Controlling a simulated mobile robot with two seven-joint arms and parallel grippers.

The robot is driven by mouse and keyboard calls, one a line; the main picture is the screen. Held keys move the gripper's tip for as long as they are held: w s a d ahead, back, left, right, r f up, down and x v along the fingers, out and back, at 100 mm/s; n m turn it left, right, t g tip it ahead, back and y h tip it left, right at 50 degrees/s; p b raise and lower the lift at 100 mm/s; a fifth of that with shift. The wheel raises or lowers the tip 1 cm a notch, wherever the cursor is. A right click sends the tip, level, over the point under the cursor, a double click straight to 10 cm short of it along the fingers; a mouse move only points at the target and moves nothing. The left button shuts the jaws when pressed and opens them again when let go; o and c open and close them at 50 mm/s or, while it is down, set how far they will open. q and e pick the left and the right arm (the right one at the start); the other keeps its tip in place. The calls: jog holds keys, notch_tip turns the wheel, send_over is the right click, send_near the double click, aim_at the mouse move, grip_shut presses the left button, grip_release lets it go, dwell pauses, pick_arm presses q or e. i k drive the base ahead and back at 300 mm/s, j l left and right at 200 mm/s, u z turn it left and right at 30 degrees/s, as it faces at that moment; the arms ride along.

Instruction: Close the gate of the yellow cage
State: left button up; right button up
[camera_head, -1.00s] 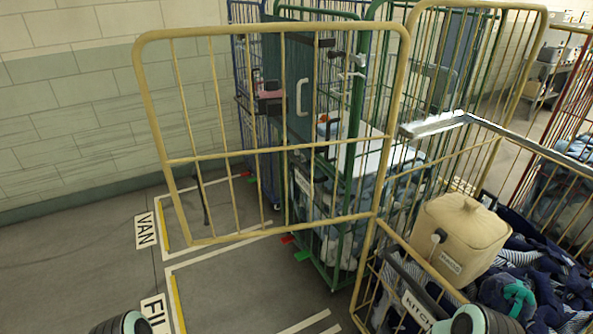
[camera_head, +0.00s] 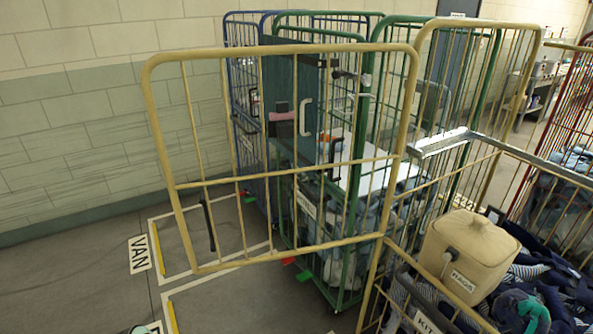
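The yellow cage (camera_head: 497,150) stands at the right, full of dark blue and striped cloth. Its gate (camera_head: 281,185), a yellow tube frame with thin bars, is swung open to the left, hinged at the cage's near left post. A dark upright handle or latch bar (camera_head: 208,226) hangs at the gate's free side, on the left. A small part of one of my arms shows at the bottom edge, left of the middle. Neither gripper's fingers can be seen.
A green cage (camera_head: 325,272) with bagged laundry stands behind the gate, with a blue cage (camera_head: 246,130) beyond it. A beige box (camera_head: 466,252) labelled RAGS sits on the cloth in the yellow cage. Floor by the VAN sign (camera_head: 139,254) is clear.

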aim_at(280, 128)
jog(key=i+j+z, duration=0.1)
jog(key=j+z, duration=0.25)
jog(key=j, duration=0.3)
jog(key=j+z, duration=0.35)
jog(key=j, duration=0.35)
jog(key=j+z, duration=0.35)
jog(key=j, duration=0.35)
jog(key=j+z, duration=0.25)
jog(key=j, duration=0.25)
jog(key=j+z, duration=0.3)
jog(key=j, duration=0.2)
jog(key=i+j+z, duration=0.2)
jog(key=j+z, duration=0.2)
jog(key=j, duration=0.2)
jog(key=i+j+z, duration=0.45)
jog(key=j+z, duration=0.25)
jog(key=i+j+z, duration=0.2)
jog(key=j, duration=0.15)
jog(key=k+l+z, duration=0.1)
jog(key=k, duration=0.4)
